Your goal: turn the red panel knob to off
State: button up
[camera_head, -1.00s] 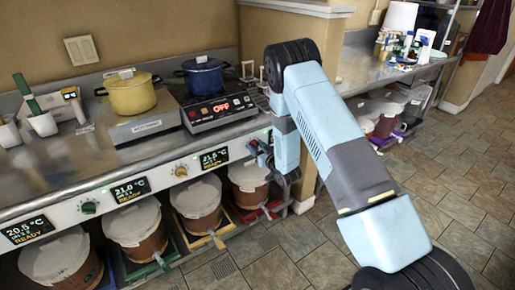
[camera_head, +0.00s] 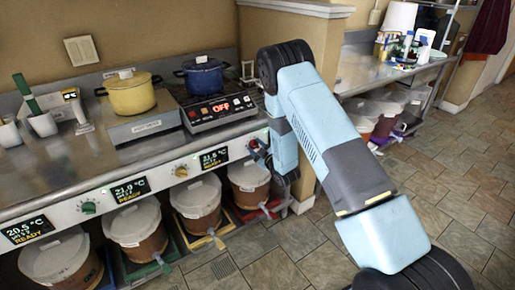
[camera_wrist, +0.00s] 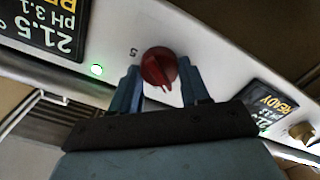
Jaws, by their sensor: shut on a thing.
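The red panel knob (camera_wrist: 160,68) sits on the pale control panel in the wrist view, which shows the panel upside down. A dark line marks its face and a small "5" is printed beside it. My gripper (camera_wrist: 160,85) has one blue finger on each side of the knob and is shut on it. In the head view my gripper (camera_head: 259,154) is at the right end of the panel, beside the 21.5 °C display (camera_head: 214,157). There the knob is mostly hidden by my gripper. The exact angle of the knob is hard to read.
A yellow knob (camera_head: 181,171) and a green knob (camera_head: 88,207) are farther left on the panel. Several lidded buckets (camera_head: 196,197) stand below it. A yellow pot (camera_head: 130,95), a blue pot (camera_head: 203,77) and a cooker reading OFF (camera_head: 220,109) are on the counter above.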

jog(key=n, duration=0.7)
jog(key=shift+f, duration=0.15)
dwell(0.3)
jog(key=o, duration=1)
jog(key=v, duration=1.3)
jog(key=shift+s+d, duration=0.25)
jog(key=shift+s, duration=0.1)
